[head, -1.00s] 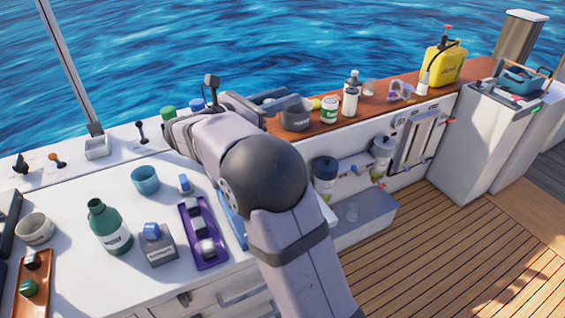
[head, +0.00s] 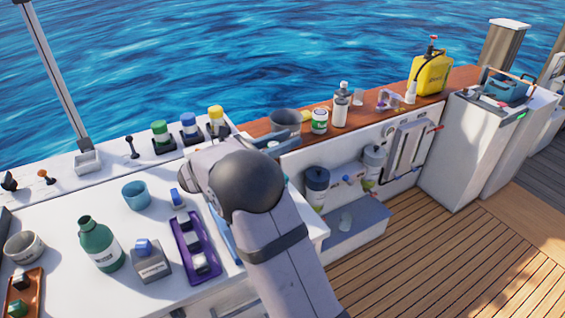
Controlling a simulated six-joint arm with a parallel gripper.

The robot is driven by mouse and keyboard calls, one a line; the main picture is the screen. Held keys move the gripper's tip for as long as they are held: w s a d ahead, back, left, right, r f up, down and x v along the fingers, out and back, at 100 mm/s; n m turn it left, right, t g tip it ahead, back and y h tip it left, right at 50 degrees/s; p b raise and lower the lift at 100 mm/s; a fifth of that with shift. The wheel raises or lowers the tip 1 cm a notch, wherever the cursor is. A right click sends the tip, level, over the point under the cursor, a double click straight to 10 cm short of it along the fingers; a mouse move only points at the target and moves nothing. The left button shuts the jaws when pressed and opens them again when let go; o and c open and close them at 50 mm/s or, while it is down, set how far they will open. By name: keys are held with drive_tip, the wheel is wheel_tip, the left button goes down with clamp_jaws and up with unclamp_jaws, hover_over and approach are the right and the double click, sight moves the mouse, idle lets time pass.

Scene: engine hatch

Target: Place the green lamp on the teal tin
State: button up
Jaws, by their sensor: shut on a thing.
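A teal tin-like cup (head: 136,195), open at the top, stands upright on the white counter at the left. I cannot tell for sure which thing is the green lamp. A green-topped piece on a dark base (head: 160,133) stands at the back edge, and a small green block (head: 18,307) sits at the lower left. My arm fills the middle of the head view, and its wrist is right of the cup. My gripper's fingers, and anything between them, are hidden behind the arm.
A green bottle (head: 99,245), a grey box with a blue top (head: 150,262) and a purple tray (head: 207,262) stand near the cup. The wooden shelf (head: 383,98) holds several containers.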

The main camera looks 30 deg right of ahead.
wheel_tip(320, 180, down, 6)
drive_tip(key=shift+f+p, duration=0.25)
drive_tip(key=shift+p, duration=0.15)
idle(0.3)
drive_tip(key=shift+f, duration=0.1)
drive_tip(key=o, duration=1.1)
drive_tip(key=shift+c, duration=0.2)
drive_tip(key=s+a+b, duration=0.2)
drive_tip(key=a+b, duration=0.1)
drive_tip(key=a, duration=0.9)
drive_tip(key=shift+r, duration=0.45)
drive_tip(key=shift+d, duration=0.1)
